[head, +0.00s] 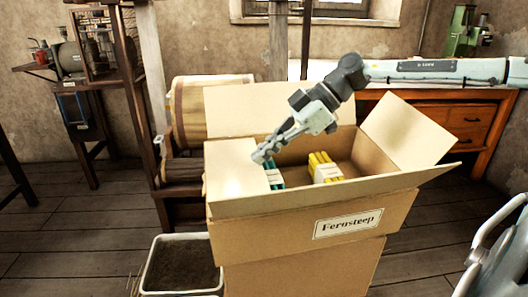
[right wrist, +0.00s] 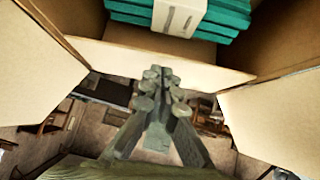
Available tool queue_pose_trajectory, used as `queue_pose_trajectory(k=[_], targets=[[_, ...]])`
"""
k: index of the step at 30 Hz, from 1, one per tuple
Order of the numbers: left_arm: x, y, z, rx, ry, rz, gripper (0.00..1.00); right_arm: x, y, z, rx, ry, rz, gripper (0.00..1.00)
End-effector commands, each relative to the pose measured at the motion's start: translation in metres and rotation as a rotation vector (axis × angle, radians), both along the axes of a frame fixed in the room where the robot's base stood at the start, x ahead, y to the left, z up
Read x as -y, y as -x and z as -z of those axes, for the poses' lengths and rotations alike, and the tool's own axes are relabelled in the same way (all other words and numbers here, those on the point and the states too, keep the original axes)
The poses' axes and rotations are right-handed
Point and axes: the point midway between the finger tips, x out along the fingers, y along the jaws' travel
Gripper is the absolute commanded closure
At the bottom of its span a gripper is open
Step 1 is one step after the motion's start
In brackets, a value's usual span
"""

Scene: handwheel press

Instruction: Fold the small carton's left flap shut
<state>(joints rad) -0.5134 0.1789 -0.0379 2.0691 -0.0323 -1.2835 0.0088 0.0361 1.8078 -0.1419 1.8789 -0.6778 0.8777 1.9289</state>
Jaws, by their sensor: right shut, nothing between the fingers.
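The open carton labelled "Fernsteep" (head: 400,207) stands in the middle of the head view. Its left flap (head: 226,176) is raised at the left side and hides part of the inside. My right gripper (head: 262,156) is shut and empty, with its fingertips by the upper right edge of this flap. I cannot tell whether they touch it. In the right wrist view the shut fingers (right wrist: 162,78) point toward a pale cardboard panel, with a banded green bundle (right wrist: 190,14) beyond. My left gripper is not in view.
The back flap (head: 265,108), right flap (head: 411,130) and front flap (head: 330,197) stand open. A banded yellow bundle (head: 324,168) lies inside, right of the green one. Another carton (head: 300,272) is underneath. A soil-filled tray (head: 182,265) sits on the floor at left.

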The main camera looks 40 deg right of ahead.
Motion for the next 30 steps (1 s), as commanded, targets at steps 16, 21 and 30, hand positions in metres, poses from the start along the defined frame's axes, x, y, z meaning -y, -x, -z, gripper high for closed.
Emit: queue_pose_trajectory(k=[16, 21, 30], targets=[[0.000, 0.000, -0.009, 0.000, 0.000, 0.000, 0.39, 0.014, 0.007, -0.026, 0.005, 0.003, 0.002, 1.00], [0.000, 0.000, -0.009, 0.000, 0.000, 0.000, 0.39, 0.036, 0.020, -0.050, 0.006, 0.006, 0.004, 1.00], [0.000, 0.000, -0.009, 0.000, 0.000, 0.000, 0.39, 0.068, 0.041, -0.084, 0.001, 0.002, 0.002, 1.00]])
